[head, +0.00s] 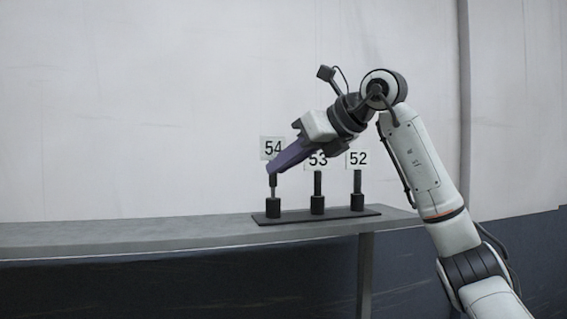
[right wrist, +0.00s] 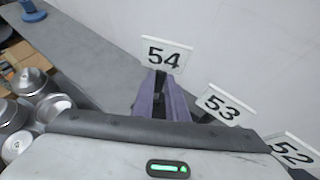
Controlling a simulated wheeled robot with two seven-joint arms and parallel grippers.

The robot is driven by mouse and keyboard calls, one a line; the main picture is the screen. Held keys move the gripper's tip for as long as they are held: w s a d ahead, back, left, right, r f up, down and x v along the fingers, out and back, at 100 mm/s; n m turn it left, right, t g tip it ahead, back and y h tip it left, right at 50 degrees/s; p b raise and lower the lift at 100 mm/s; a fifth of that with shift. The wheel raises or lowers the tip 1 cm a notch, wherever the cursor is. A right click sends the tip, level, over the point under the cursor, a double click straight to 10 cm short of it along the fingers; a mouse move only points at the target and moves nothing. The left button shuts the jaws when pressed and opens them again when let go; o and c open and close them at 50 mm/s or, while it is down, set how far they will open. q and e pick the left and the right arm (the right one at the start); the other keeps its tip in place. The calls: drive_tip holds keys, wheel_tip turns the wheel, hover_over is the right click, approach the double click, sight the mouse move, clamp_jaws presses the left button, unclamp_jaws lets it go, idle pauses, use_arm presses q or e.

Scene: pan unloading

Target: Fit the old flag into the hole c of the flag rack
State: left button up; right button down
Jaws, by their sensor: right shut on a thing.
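The flag rack (head: 330,216) is a dark flat base with three black sockets, standing on a grey shelf. A white card marked 54 (head: 272,143) is on the leftmost pole; the right wrist view also shows this flag (right wrist: 166,55). My right gripper (head: 273,170), with purple fingers, is shut on the flag marked 54 near its pole. This card sits higher than the others, and a thin lighter stretch of pole shows above the left socket (head: 273,208). I cannot tell how deep it sits. Flags 53 (head: 318,161) and 52 (head: 358,158) stand upright. My left gripper is not in view.
The grey shelf (head: 130,234) is bare left of the rack in the head view. A plain wall is close behind. In the right wrist view, several metal cans (right wrist: 52,107), a cardboard box (right wrist: 22,62) and a blue object (right wrist: 32,12) show at the left.

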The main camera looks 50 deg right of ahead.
drive_tip(key=shift+f+b, duration=0.8)
drive_tip(key=shift+f, duration=0.35)
idle(0.5)
drive_tip(key=c, duration=1.7)
unclamp_jaws()
drive_tip(key=shift+o, duration=0.2)
drive_tip(key=p+v, duration=0.1)
drive_tip(key=v, duration=0.9)
drive_tip(key=shift+s, duration=0.15)
